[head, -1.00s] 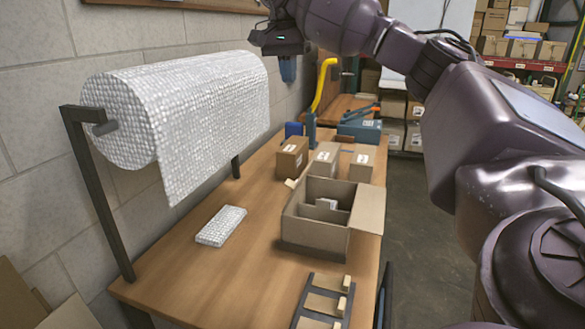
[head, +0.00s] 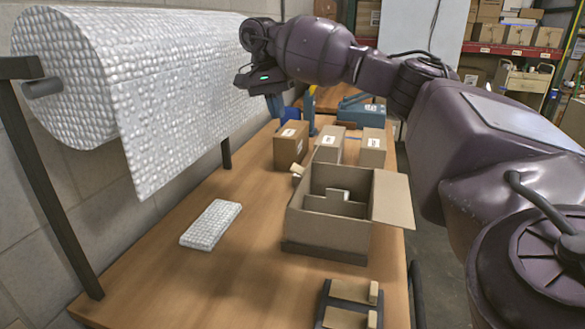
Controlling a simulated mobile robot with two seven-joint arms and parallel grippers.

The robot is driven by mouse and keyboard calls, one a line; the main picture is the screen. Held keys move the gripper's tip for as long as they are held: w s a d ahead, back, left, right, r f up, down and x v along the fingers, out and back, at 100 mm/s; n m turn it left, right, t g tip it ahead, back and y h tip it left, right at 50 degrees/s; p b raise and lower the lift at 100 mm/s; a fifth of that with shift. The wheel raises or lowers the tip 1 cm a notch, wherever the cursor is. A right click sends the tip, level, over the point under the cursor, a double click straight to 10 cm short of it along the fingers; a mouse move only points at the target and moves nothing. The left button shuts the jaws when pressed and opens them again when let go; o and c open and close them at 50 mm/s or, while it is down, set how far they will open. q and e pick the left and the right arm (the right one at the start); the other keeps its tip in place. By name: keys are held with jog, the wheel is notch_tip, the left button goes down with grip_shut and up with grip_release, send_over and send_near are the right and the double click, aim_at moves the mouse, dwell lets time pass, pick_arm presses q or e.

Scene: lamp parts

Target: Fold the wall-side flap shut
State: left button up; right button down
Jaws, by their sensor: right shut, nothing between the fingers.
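An open cardboard box (head: 325,232) stands on the workbench, with inner dividers and a small pale item inside. Its flap on the side away from the wall (head: 393,200) sticks outward to the right. I cannot clearly make out the wall-side flap. My right gripper (head: 274,105) is shut and empty, pointing down above the far part of the bench, left of and beyond the box and apart from it. My left gripper is not in view.
A bubble-wrap roll (head: 160,90) hangs on a dark stand at left. A bubble-wrapped packet (head: 211,224) lies left of the box. Closed cartons (head: 291,146) stand behind it. A dark rack (head: 348,304) lies in front. The bench's front left is clear.

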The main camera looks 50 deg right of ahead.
jog(key=x, duration=0.4)
jog(key=s+d+x, duration=0.1)
jog(key=x, duration=0.2)
jog(key=s+x, duration=0.1)
jog(key=x, duration=0.3)
jog(key=shift+s+d, duration=0.2)
jog(key=shift+s, duration=0.05)
jog(key=shift+s+f, duration=0.15)
jog(key=shift+s, duration=0.1)
jog(key=shift+d+f, duration=0.1)
jog(key=shift+f, duration=0.05)
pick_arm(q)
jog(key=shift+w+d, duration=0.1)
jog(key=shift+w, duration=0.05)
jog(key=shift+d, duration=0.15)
pick_arm(e)
jog(key=shift+s, duration=0.1)
